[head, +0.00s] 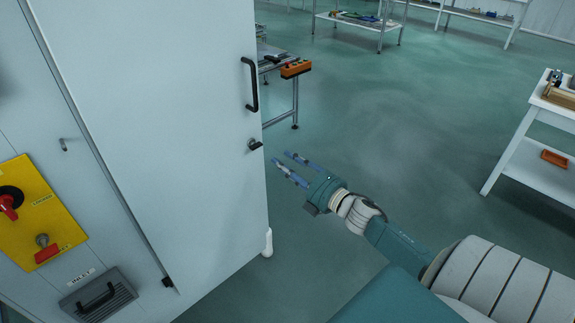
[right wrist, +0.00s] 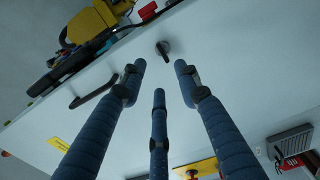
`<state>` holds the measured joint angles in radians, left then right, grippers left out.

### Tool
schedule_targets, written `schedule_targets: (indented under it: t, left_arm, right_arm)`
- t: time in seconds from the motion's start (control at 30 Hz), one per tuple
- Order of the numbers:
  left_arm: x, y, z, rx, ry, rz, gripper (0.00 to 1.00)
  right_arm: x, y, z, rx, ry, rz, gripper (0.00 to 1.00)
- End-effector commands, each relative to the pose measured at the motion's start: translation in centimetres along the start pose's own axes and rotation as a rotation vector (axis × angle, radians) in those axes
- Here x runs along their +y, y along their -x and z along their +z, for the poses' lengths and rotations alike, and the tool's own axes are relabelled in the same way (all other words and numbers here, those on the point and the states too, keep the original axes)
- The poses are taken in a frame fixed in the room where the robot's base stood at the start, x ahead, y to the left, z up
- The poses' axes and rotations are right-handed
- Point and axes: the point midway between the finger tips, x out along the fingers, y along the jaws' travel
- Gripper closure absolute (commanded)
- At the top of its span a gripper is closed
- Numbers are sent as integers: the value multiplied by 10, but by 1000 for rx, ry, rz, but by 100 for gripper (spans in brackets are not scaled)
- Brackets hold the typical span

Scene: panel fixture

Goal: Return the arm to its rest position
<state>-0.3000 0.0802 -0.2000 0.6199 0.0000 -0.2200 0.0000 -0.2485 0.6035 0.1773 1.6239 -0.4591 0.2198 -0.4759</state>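My right gripper (head: 285,168) reaches in from the lower right in the head view. Its blue fingers are spread and empty, a short gap to the right of the cabinet door's edge. In the right wrist view its three fingers (right wrist: 160,95) stand apart with nothing between them. The pale cabinet door (head: 165,120) carries a black bar handle (head: 252,85) and a small dark latch knob (head: 255,144). The wrist view shows the same handle (right wrist: 94,88) and knob (right wrist: 163,50) beyond the fingertips. My left gripper is not in view.
A yellow switch panel (head: 62,228) and a grey inlet vent (head: 98,302) are on the cabinet at left. A workbench with an orange box (head: 295,69) stands behind the door. A white shelf table (head: 535,165) is at right. Open green floor (head: 410,120) lies between.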

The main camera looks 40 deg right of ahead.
Motion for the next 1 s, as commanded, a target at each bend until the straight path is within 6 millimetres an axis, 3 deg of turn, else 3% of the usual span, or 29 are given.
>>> schedule_targets:
  t: [0.63, 0.73, 0.87, 1.0]
  left_arm:
    - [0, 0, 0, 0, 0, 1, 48]
    - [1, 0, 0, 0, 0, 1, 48]
    - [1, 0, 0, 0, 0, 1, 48]
    - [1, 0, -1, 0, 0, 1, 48]
  right_arm:
    - [0, 7, 0, 0, 0, 1, 68]
    - [-8, 8, 2, -9, -16, -12, 68]
    - [-56, 17, 10, -63, -112, -82, 68]
    - [-151, 44, 17, -174, -299, -221, 68]
